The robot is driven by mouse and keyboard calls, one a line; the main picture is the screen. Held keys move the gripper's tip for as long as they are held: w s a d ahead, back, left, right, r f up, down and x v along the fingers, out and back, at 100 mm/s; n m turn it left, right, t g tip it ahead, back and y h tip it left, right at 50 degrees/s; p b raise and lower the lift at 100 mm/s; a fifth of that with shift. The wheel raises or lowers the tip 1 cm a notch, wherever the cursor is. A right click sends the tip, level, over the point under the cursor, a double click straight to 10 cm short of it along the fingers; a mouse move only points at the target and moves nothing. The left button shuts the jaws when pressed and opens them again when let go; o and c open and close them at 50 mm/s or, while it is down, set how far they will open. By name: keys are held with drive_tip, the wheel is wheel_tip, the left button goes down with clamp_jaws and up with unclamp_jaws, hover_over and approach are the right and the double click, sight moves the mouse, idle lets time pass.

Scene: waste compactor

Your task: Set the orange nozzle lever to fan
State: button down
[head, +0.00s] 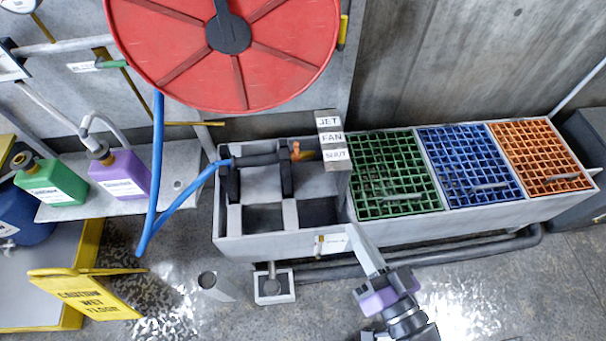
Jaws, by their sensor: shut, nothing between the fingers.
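The orange nozzle lever (296,151) is a small upright piece on the dark nozzle (262,159), which lies across black brackets over the grey trough (230,246). A label post (333,154) right of the lever reads JET, FAN and a bottom word like WAIT. The lever stands left of the post, about level with the lower labels; I cannot tell exactly which one it points to. My gripper (354,234) is a pale, narrow shape at the trough's front edge, below and right of the lever. It is shut, empty and apart from the lever.
A blue hose (155,170) runs from the red reel (225,50) to the nozzle. Green (393,175), blue and orange grates lie to the right. Green and purple jugs stand left on a shelf. A yellow wet-floor sign (85,295) stands front left.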

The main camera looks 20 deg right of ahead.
drive_tip(key=w+f+m+t+b, duration=0.1)
drive_tip(key=w+f+m+b, duration=0.55)
drive_tip(key=w+f, duration=0.35)
drive_tip(key=m+h+b, duration=0.2)
drive_tip(key=m+b, duration=0.1)
drive_tip(key=m, duration=0.3)
approach(297, 148)
drive_tip(key=shift+t, duration=0.3)
drive_tip(key=w, duration=0.4)
drive_tip(key=w+d, duration=0.1)
drive_tip(key=w, duration=0.1)
drive_tip(key=shift+w+f, duration=0.15)
drive_tip(key=shift+w, duration=0.3)
drive_tip(key=shift+w+d+r, duration=0.15)
drive_tip(key=shift+w+r, duration=0.15)
drive_tip(key=shift+w, duration=0.45)
drive_tip(key=shift+s, duration=0.1)
